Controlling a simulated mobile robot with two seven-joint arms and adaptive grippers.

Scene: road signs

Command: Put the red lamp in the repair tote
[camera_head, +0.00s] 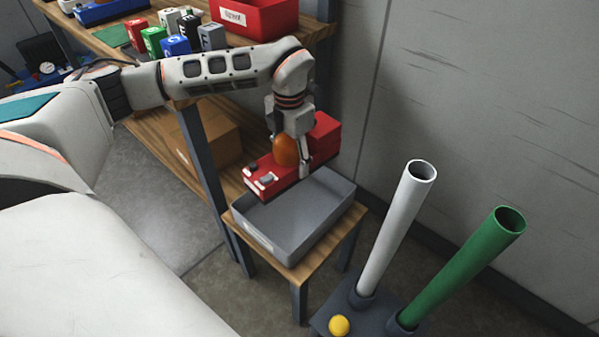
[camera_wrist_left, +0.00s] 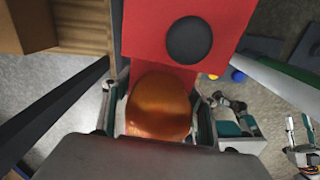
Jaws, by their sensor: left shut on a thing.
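The red lamp (camera_head: 270,178) has a boxy red body and a rounded orange lens (camera_head: 286,150). My left gripper (camera_head: 292,158) is shut on it, and its fingers stand on either side of the orange lens in the left wrist view (camera_wrist_left: 160,105). A red face with a black disc shows beyond the lens there. The grey repair tote (camera_head: 262,235) stands open on a small wooden table, with a pale label on its front. The lamp is over the tote's back left edge; the gap below it is hard to judge.
A wooden shelf at the upper left holds a red bin (camera_head: 255,18) and several coloured blocks. A cardboard box (camera_head: 215,140) sits on the lower shelf. A white tube (camera_head: 400,225) and a green tube (camera_head: 465,265) rise right of the tote, with a yellow ball (camera_head: 339,325) near their base.

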